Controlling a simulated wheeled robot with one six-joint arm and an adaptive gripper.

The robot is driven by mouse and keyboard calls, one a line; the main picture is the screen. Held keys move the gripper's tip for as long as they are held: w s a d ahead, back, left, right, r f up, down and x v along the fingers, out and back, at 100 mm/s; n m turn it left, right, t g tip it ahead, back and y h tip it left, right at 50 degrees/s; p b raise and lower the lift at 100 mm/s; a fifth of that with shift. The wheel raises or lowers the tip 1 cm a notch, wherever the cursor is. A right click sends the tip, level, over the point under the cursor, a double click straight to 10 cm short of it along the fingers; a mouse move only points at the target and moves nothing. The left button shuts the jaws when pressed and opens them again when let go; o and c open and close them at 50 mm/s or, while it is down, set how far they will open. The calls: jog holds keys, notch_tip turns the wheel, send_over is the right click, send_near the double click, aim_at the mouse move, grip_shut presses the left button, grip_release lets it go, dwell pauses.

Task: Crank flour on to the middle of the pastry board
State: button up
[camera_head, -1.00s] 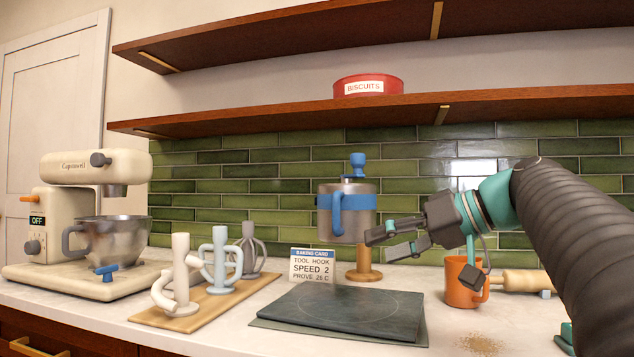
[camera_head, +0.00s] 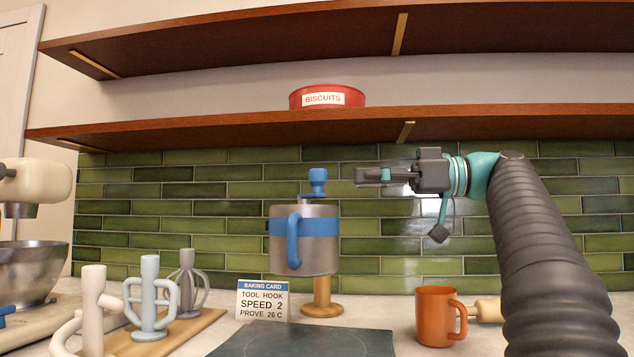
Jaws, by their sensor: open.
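The flour sifter (camera_head: 318,255) is a metal can with a blue band and a blue side handle (camera_head: 293,240). It stands raised on a wooden post (camera_head: 322,300) at the middle of the counter. A blue crank knob (camera_head: 317,180) sticks up above its top. The dark pastry board (camera_head: 300,344) lies in front, cut off by the bottom edge; part of a faint ring shows on it. My gripper (camera_head: 368,175) is open and empty, to the right of the crank knob at about its height in the picture, apart from it.
An orange mug (camera_head: 436,318) and a rolling pin (camera_head: 487,310) are at right. A baking card (camera_head: 262,300) stands left of the post. Mixer tools (camera_head: 150,300) stand on a wooden rack (camera_head: 190,330), with the mixer (camera_head: 30,240) far left. A shelf (camera_head: 230,125) holds a red biscuit tin (camera_head: 327,96).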

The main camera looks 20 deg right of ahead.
aim_at(318, 187)
jog(key=x, duration=0.8)
jog(key=shift+w+a, duration=0.1)
jog(key=shift+a, duration=0.2)
grip_shut()
